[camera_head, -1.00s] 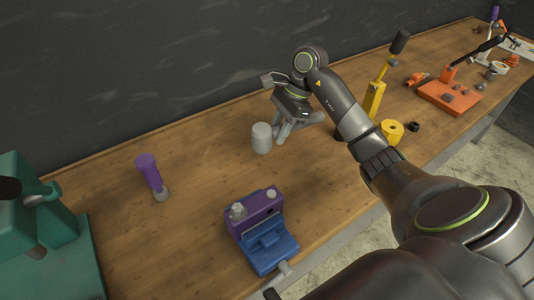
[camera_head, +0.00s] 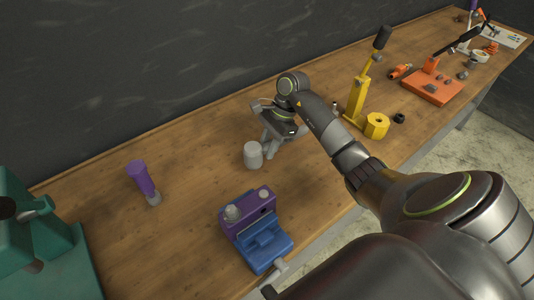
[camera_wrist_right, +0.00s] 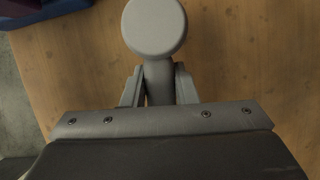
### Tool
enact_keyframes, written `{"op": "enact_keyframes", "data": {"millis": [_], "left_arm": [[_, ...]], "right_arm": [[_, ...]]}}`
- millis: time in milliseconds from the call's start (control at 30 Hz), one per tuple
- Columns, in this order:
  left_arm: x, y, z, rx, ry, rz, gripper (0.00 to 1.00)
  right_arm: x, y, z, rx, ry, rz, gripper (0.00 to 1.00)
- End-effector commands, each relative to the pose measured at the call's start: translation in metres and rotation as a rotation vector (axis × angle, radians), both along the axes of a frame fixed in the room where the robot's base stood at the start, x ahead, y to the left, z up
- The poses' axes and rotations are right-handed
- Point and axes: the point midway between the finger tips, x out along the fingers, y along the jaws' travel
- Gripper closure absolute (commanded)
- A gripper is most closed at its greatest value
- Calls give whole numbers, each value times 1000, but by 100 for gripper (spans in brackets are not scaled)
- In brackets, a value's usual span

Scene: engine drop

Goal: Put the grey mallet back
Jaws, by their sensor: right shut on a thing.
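The grey mallet's cylindrical head (camera_head: 253,155) shows in the head view, over the middle of the wooden bench. My right gripper (camera_head: 271,141) is just right of and behind it. In the right wrist view the round face of the mallet head (camera_wrist_right: 155,27) is at the top, and its narrower handle runs between the two fingers of my right gripper (camera_wrist_right: 158,88), which is shut on it. The rest of the handle is hidden. I cannot tell whether the mallet touches the bench. My left gripper is not in view.
A purple-and-blue vise (camera_head: 255,228) stands at the front edge. A purple-handled tool (camera_head: 142,180) and a green machine (camera_head: 50,265) are to the left. A yellow lever tool (camera_head: 357,98), yellow ring (camera_head: 376,125) and orange plate (camera_head: 432,88) are to the right. The bench between purple tool and mallet is clear.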

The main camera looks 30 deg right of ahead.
Motion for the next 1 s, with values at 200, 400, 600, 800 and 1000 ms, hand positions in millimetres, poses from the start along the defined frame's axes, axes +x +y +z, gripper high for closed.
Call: {"op": "enact_keyframes", "data": {"millis": [200,400,600,800,1000], "left_arm": [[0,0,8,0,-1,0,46],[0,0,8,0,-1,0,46],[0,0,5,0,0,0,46],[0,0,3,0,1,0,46],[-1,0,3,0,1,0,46]], "right_arm": [[0,1,-31,2,1,1,100],[0,0,-36,0,-2,1,100],[0,0,-38,0,-2,1,100],[0,0,-39,0,0,1,62],[0,0,-39,0,0,1,52]]}}
